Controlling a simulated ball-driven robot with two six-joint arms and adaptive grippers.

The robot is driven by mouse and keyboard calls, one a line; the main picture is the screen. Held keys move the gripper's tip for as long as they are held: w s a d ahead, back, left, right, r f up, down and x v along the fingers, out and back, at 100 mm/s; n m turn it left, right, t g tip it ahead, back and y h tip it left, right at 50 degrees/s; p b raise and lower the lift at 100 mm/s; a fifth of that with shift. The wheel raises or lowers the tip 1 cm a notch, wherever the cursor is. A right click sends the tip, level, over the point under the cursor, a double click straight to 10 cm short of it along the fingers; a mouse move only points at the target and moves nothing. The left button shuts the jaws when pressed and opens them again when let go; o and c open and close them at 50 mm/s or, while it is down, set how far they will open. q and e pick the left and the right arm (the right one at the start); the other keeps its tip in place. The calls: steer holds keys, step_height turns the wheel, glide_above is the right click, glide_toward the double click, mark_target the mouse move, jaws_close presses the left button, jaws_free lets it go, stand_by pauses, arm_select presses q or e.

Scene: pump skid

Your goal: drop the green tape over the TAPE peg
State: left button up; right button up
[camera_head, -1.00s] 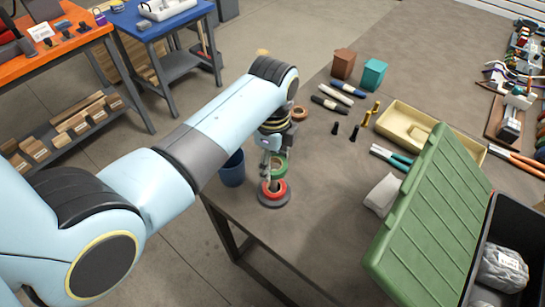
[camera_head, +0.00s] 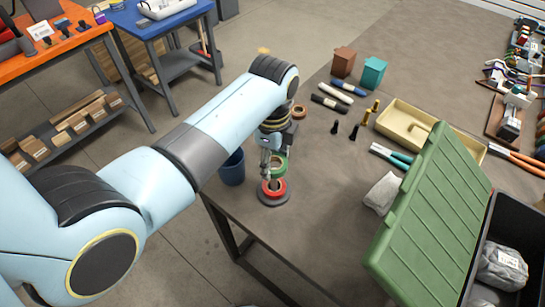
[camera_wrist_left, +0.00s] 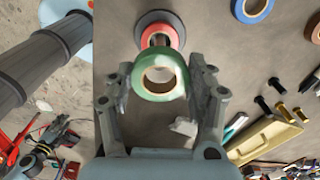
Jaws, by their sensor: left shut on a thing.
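The green tape (camera_head: 281,167) is a roll held by my left gripper (camera_head: 268,167). In the left wrist view the green tape (camera_wrist_left: 159,92) sits between the two fingers of the left gripper (camera_wrist_left: 160,88), which is shut on it. A red tape (camera_head: 273,194) lies around an upright grey peg on a round dark base (camera_head: 274,201) at the table corner. The red tape also shows in the left wrist view (camera_wrist_left: 176,32), just beyond the green roll. The green roll partly hides the peg; I cannot read a TAPE label. My right gripper is not in view.
A blue tape (camera_wrist_left: 251,9) lies nearby in the wrist view, and a brown tape (camera_head: 300,112) lies behind my gripper. A crumpled white bag (camera_head: 381,193) and green lid (camera_head: 432,215) are right.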

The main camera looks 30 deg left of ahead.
arm_select(q)
steer(key=shift+f, duration=0.35)
steer(key=o, duration=1.1)
step_height(320, 180, up, 12)
